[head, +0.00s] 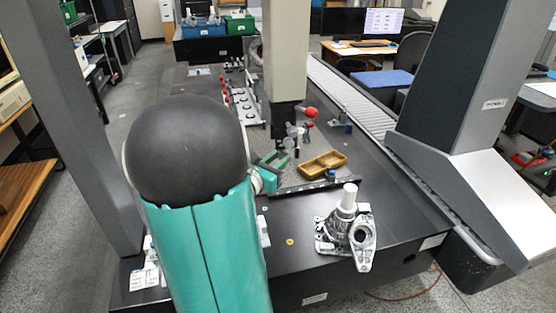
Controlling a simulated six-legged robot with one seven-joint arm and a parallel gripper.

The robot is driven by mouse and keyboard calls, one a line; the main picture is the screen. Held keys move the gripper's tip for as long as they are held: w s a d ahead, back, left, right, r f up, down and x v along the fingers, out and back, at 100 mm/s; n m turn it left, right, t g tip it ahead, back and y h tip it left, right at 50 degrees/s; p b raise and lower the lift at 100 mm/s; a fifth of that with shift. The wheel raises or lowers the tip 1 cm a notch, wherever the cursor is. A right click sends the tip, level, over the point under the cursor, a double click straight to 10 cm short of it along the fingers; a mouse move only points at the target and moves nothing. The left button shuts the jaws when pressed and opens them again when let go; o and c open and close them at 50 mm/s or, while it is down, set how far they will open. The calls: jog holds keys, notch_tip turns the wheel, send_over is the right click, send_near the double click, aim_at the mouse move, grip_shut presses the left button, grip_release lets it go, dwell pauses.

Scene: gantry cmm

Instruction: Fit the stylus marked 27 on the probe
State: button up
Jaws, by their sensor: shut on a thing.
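The probe (291,130) hangs under the pale vertical column of the measuring machine, over the dark table. My gripper (285,157) is just below and in front of it, small and partly hidden by my own arm. It is shut on a small part that looks like a stylus with a red end, close to the probe. I cannot tell whether the two touch. The number 27 cannot be read anywhere. A rack (243,107) with several small red-tipped styli stands left of the column.
A wooden tray (322,165) lies right of my gripper. A grey metal casting (347,232) with a white cylinder stands at the front right. The machine's thick legs (455,120) rise on both sides.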

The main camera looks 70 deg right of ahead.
jog(key=shift+r, duration=0.25)
dwell(0.5)
dwell(0.4)
jog(key=o, duration=1)
jog(key=shift+o, duration=0.2)
jog(key=v, duration=1.3)
jog(key=shift+w+a, duration=0.15)
jog(key=shift+a, duration=0.2)
jog(key=shift+a, duration=0.1)
